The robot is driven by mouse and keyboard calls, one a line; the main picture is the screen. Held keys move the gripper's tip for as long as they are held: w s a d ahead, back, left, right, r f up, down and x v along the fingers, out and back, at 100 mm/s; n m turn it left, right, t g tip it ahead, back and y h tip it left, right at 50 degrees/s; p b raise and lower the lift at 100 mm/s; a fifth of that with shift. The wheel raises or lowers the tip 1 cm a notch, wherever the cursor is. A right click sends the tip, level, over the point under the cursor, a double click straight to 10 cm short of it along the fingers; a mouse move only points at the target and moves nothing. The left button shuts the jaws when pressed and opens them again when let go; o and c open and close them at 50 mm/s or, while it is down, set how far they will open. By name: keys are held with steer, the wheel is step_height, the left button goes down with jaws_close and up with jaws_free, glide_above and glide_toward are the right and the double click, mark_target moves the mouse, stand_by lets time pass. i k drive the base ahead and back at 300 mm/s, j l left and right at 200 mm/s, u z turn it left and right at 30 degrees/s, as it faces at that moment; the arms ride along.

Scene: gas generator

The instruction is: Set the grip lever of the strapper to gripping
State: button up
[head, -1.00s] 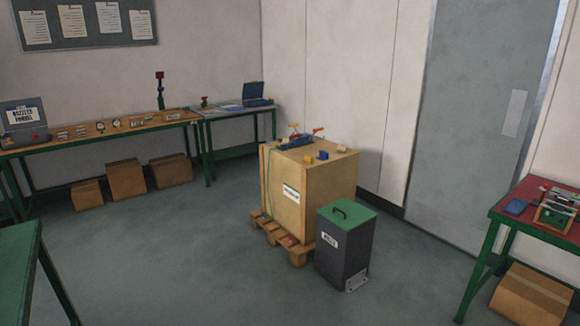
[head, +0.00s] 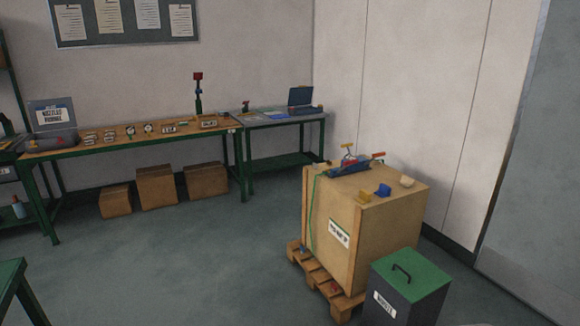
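The strapper (head: 348,169) is a small blue tool with red and yellow handles. It lies on top of a wooden crate (head: 385,225) on a pallet, right of the middle in the head view. Its grip lever is too small for me to tell which handle it is or how it is set. A green strap (head: 313,215) runs down the crate's left side. My gripper is not in view.
Small yellow and blue pieces (head: 383,190) lie on the crate top. A dark bin (head: 410,288) with a green lid stands in front of the crate. A long workbench (head: 120,143) lines the back wall, with cardboard boxes (head: 157,186) below. The floor left of the crate is clear.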

mark_target(347, 145)
steer(key=i+z, duration=0.1)
steer(key=i, duration=0.7)
steer(key=i+j, duration=0.15)
steer(key=i, duration=0.6)
steer(key=i+z, duration=0.1)
steer(key=z, duration=0.4)
steer(key=i+j+z, duration=0.1)
steer(key=z, duration=0.4)
steer(key=i+j+z, duration=0.2)
steer(key=j, duration=0.2)
steer(key=i+j+z, duration=0.1)
steer(key=j+z, duration=0.15)
steer(key=j, duration=0.2)
steer(key=i+j+z, duration=0.2)
steer(key=j, duration=0.25)
steer(key=j+z, duration=0.25)
steer(key=j, duration=0.25)
steer(key=i+j+z, duration=0.1)
steer(key=j, duration=1.45)
steer(key=i+j, duration=0.1)
steer(key=j, duration=1.5)
steer(key=z, duration=0.05)
